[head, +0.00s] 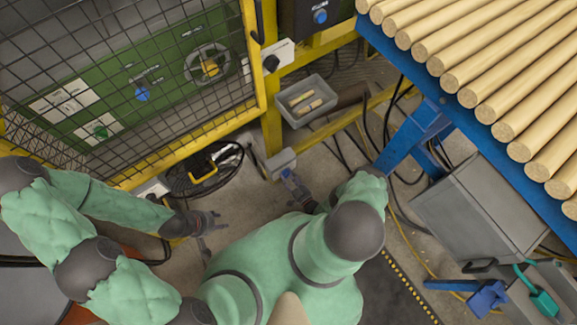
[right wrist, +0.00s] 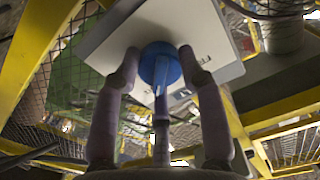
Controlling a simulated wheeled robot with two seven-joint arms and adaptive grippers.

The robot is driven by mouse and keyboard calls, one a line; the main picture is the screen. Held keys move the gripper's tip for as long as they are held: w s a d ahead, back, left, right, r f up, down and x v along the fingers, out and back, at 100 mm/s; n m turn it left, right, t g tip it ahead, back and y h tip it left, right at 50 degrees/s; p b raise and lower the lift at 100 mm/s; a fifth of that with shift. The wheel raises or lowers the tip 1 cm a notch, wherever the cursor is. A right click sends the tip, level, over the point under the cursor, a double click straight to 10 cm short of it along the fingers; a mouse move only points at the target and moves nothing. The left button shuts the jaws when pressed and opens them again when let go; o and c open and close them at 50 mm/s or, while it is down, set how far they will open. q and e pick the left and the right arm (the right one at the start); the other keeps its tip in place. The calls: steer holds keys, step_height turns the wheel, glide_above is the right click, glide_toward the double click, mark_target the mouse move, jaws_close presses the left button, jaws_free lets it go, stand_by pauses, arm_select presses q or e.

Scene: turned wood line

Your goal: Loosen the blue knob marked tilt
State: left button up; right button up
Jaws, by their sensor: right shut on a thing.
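A blue knob (right wrist: 160,66) sits on a pale plate (right wrist: 112,45) in the right wrist view. Part of a printed label shows beside it, but only a letter or so is readable. In the head view my right gripper (head: 297,188) is at a small grey box (head: 281,161) low by the yellow frame. The knob is hard to make out there. My left gripper (head: 208,224) is open and empty above the floor, left of the right arm.
A yellow mesh guard (head: 120,60) stands at the left, with a green panel (head: 150,60) and other knobs behind it. A grey bin (head: 306,101) holds wooden pieces. A blue rack (head: 420,75) of wooden rods is at the right. Cables lie on the floor.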

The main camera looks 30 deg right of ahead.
steer(key=shift+r+n, duration=0.1)
steer(key=shift+n, duration=0.4)
steer(key=n, duration=0.7)
steer(key=shift+a+n, duration=0.1)
steer(key=shift+n, duration=0.3)
steer(key=n, duration=0.4)
steer(key=shift+a+n, duration=0.1)
steer(key=shift+n, duration=0.2)
steer(key=n, duration=0.4)
steer(key=shift+a+n, duration=0.15)
steer(key=shift+n, duration=0.15)
steer(key=o, duration=1.1)
steer(key=shift+o, duration=0.2)
